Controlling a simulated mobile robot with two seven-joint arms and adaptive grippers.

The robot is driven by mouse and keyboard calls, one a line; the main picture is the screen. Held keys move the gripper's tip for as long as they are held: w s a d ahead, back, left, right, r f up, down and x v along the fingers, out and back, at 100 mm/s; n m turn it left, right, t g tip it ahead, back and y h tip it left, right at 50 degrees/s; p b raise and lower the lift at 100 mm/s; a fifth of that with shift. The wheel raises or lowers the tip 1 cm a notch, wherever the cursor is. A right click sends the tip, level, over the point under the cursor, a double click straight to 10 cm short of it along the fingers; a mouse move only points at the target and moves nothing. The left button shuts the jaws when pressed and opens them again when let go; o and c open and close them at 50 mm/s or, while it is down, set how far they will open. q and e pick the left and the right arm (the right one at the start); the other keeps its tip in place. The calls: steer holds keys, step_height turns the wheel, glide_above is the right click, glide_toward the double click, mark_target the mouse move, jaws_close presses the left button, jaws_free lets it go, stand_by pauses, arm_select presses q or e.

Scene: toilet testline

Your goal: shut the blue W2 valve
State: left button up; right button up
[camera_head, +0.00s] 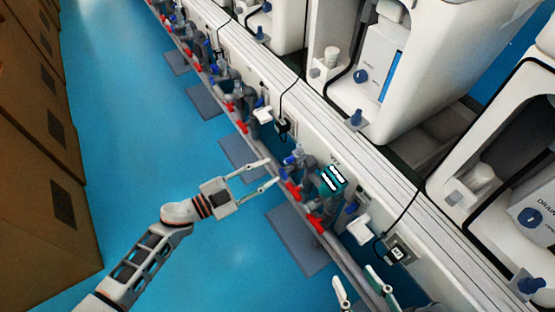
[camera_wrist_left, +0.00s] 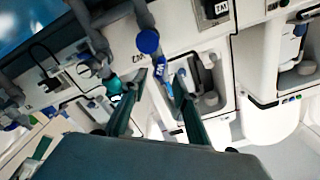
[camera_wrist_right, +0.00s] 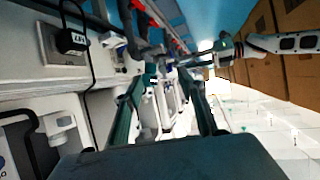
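A blue valve handle (camera_head: 292,157) sits on the grey pipework along the white wall, just beyond my left gripper's fingertips. My left gripper (camera_head: 272,171) is open and empty, its fingers pointing at that handle and apart from it.
Another blue handle (camera_head: 351,207) is further right. White toilet units (camera_head: 430,60) stand behind. Brown boxes (camera_head: 40,140) are at left, with clear blue floor (camera_head: 130,110) between.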

mark_target(285, 163)
arm_select(q)
steer(key=x, duration=0.2)
steer(key=b+x, duration=0.1)
steer(key=x, duration=0.2)
steer(key=shift+f, duration=0.2)
steer(key=shift+w+d+r, duration=0.1)
steer(key=shift+w+d, duration=0.3)
steer(key=shift+d, duration=0.1)
jaws_close()
